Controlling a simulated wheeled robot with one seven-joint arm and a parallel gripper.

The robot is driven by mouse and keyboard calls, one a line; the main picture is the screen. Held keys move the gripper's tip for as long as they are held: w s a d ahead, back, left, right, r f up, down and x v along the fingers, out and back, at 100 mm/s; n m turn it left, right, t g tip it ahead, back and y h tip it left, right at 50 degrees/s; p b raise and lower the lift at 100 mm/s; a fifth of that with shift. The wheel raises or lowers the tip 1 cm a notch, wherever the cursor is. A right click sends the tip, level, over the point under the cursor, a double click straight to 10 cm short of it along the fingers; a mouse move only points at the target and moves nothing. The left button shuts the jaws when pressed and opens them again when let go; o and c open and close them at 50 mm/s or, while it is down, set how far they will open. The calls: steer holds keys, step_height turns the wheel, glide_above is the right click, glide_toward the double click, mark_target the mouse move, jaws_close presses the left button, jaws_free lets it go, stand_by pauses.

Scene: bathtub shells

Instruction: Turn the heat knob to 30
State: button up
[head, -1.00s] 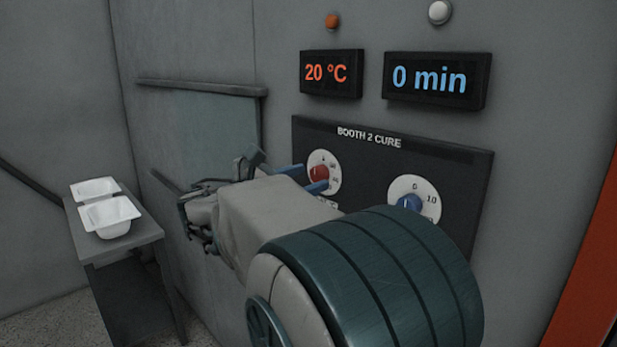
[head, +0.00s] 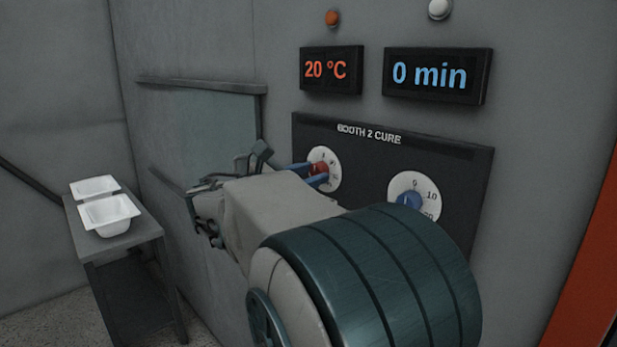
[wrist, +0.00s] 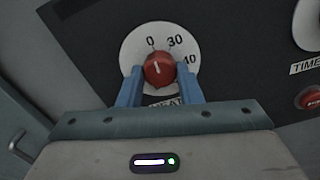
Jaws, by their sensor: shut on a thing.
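The red heat knob (head: 318,169) sits on a white dial on the dark "BOOTH 2 CURE" panel (head: 440,165). The fingers (wrist: 160,85) cover the lower sides of the dial and part of the heat label. The orange display (head: 326,69) reads 20 °C.
A blue time knob (head: 410,202) is right of the heat knob. Its display (head: 437,76) reads 0 min. A red button (wrist: 312,97) is at the right edge of the wrist view. White tubs (head: 110,215) stand on a small table (head: 125,247) at left.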

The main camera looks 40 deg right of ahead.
steer(key=m+b, duration=0.9)
steer(key=shift+f+b, duration=0.1)
steer(key=shift+b, duration=0.3)
stand_by(0.4)
steer(key=o, duration=1)
steer(key=shift+a, duration=0.15)
steer(key=a, duration=0.9)
steer(key=s+a, duration=0.1)
steer(key=a, duration=0.3)
steer(key=shift+a, duration=0.3)
